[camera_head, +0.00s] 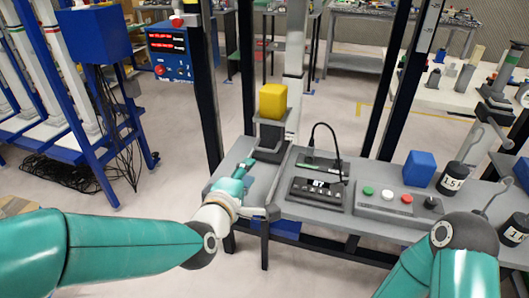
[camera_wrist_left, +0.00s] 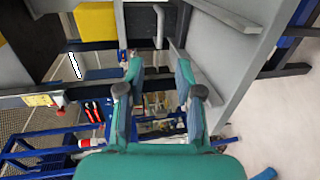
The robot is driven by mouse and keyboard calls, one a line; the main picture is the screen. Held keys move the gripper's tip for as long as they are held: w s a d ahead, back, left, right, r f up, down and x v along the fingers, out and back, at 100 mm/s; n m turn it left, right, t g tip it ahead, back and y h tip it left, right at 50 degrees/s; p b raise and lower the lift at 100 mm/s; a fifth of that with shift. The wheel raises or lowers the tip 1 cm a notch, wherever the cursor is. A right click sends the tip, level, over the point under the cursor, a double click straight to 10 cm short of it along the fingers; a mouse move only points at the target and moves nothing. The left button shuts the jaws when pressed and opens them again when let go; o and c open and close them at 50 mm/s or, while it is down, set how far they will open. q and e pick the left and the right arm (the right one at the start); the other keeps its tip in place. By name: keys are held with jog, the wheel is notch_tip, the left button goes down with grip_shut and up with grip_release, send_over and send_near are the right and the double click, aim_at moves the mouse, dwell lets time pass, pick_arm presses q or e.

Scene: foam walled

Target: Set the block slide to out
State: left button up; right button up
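The yellow block (camera_head: 273,99) sits on a grey holder above a dark block-like stand (camera_head: 270,137) at the back left of the grey bench; I take this to be the block slide. The yellow block also shows at the top left of the left wrist view (camera_wrist_left: 97,21). My left gripper (camera_head: 245,170) is at the bench's left end, below and left of the yellow block and apart from it. In the left wrist view its two fingers (camera_wrist_left: 159,70) stand apart with nothing between them. My right arm shows at the lower right, but its gripper is not seen.
On the bench are a dark panel (camera_head: 317,192) with a black cable, a grey button box (camera_head: 398,204), a blue cube (camera_head: 418,168) and a black weight (camera_head: 453,179). A black post stands left of the bench. A blue frame (camera_head: 110,125) stands further left.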

aim_at(265, 150)
pick_arm(q)
jog(key=p+x, duration=0.1)
jog(key=x, duration=1.2)
jog(key=shift+w+d+f, duration=0.1)
jog(key=shift+w+f, duration=0.15)
jog(key=shift+w, duration=0.1)
grip_shut()
